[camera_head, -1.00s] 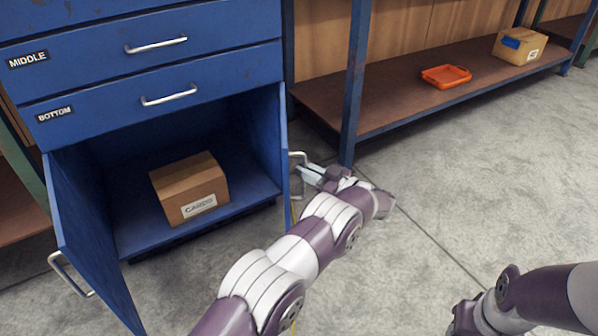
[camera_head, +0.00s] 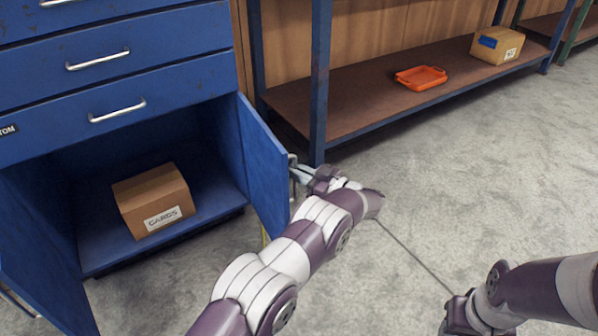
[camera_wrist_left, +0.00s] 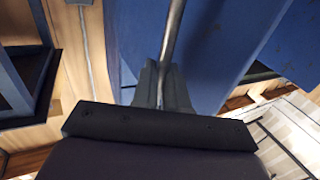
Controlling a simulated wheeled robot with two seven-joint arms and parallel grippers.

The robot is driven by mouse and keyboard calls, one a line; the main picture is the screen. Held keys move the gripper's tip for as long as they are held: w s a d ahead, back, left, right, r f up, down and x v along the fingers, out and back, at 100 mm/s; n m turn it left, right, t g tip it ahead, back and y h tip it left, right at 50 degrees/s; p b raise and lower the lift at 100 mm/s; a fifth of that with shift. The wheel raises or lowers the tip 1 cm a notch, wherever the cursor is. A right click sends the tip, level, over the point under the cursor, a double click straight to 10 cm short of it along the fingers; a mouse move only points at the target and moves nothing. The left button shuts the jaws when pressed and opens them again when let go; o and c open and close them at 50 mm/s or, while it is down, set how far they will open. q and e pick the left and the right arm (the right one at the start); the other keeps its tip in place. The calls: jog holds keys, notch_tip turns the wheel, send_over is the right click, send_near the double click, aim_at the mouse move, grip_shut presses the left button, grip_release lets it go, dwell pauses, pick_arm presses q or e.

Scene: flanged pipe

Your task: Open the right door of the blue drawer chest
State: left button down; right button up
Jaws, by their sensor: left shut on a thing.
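The blue drawer chest (camera_head: 170,85) stands at the left in the head view, with its lower compartment exposed. Its right door (camera_head: 263,168) stands swung out, its inner face showing. Its left door (camera_head: 35,250) is also open, cut by the picture edge. My left gripper (camera_head: 298,172) is at the outer side of the right door, shut on its handle. In the left wrist view the handle bar (camera_wrist_left: 173,35) runs down between the fingers (camera_wrist_left: 162,88), beside the blue door panel. My right gripper (camera_head: 455,318) is low at the right, its fingers unclear.
A shelf rack (camera_head: 370,110) with a blue post (camera_head: 320,85) stands just behind the door and gripper, bearing an orange tray (camera_head: 421,78) and another box (camera_head: 497,45). The floor at right is clear.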

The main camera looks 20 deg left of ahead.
pick_arm(q)
jog(key=shift+w+a+r, duration=0.15)
jog(key=shift+a+r, duration=0.1)
jog(key=shift+a, duration=0.15)
jog(key=c, duration=1.3)
grip_release()
jog(key=shift+a+f, duration=0.1)
jog(key=shift+a, duration=0.05)
jog(key=shift+a+f, duration=0.1)
jog(key=shift+f, duration=0.05)
pick_arm(e)
jog(key=shift+w+a, duration=0.1)
jog(key=shift+a, duration=0.15)
pick_arm(q)
jog(key=shift+d, duration=0.3)
jog(key=p+v, duration=0.2)
jog(key=v, duration=1)
jog(key=shift+d+p, duration=0.1)
jog(key=shift+p, duration=0.3)
pick_arm(e)
notch_tip(320, 180, up, 3)
jog(key=shift+d+f, duration=0.1)
jog(key=shift+f, duration=0.05)
